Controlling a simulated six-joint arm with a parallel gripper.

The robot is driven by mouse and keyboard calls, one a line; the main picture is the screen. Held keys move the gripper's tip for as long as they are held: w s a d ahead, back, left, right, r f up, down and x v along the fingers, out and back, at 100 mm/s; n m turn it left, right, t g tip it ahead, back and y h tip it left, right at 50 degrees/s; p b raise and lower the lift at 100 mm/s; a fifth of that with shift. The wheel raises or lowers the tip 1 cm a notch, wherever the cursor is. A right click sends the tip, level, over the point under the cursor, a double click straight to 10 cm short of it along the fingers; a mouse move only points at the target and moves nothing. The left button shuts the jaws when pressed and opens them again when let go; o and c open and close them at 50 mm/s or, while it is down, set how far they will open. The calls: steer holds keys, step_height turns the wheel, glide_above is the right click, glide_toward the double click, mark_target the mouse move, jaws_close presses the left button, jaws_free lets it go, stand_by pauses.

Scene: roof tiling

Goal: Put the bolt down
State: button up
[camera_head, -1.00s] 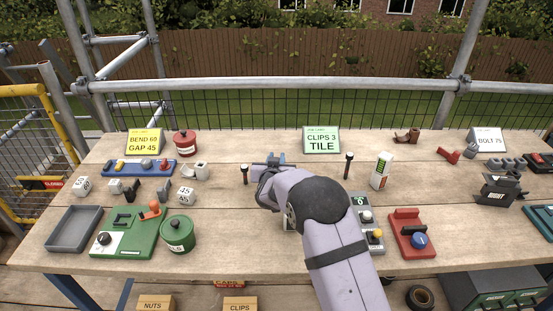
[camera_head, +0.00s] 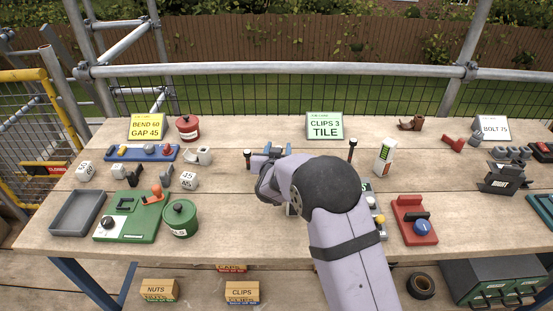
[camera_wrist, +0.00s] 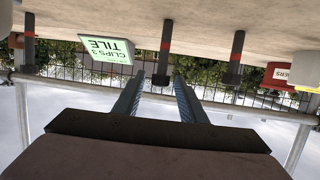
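My gripper (camera_head: 272,152) is over the middle of the bench, its blue fingers spread apart. In the wrist view, which is upside down, the fingers (camera_wrist: 158,85) have a clear gap. A dark bolt with a red band (camera_wrist: 164,40) shows in line with that gap, upright with its head toward the fingertips; neither finger visibly touches it. A second bolt (camera_head: 248,160) stands just left of my gripper and also shows in the wrist view (camera_wrist: 235,55). A third bolt (camera_head: 352,150) stands to the right and also shows in the wrist view (camera_wrist: 28,50).
The green CLIPS 3 TILE card (camera_head: 324,125) stands behind the gripper. A white bottle (camera_head: 384,158) and a red fixture (camera_head: 413,218) are to the right. A green lidded pot (camera_head: 180,219) and grey tray (camera_head: 77,212) are at left. Bare bench lies between pot and arm.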

steer(key=v, duration=0.7)
steer(key=shift+s+b, duration=0.3)
steer(key=shift+b, duration=0.05)
steer(key=shift+r, duration=0.15)
steer(key=s+d+g+p, duration=0.3)
steer(key=s+d+g, duration=0.2)
steer(key=s, duration=0.7)
steer(key=s+d+g+p, duration=0.3)
steer(key=s+d+g, duration=0.1)
steer(key=s, duration=0.8)
steer(key=s+d+n+g+y+p, duration=0.1)
steer(key=s+d+g+p, duration=0.2)
steer(key=s, duration=0.9)
steer(key=d+g, duration=0.2)
steer(key=shift+s+d+g, duration=0.15)
steer(key=shift+d+g, duration=0.15)
steer(key=shift+d, duration=0.05)
steer(key=shift+o, duration=0.5)
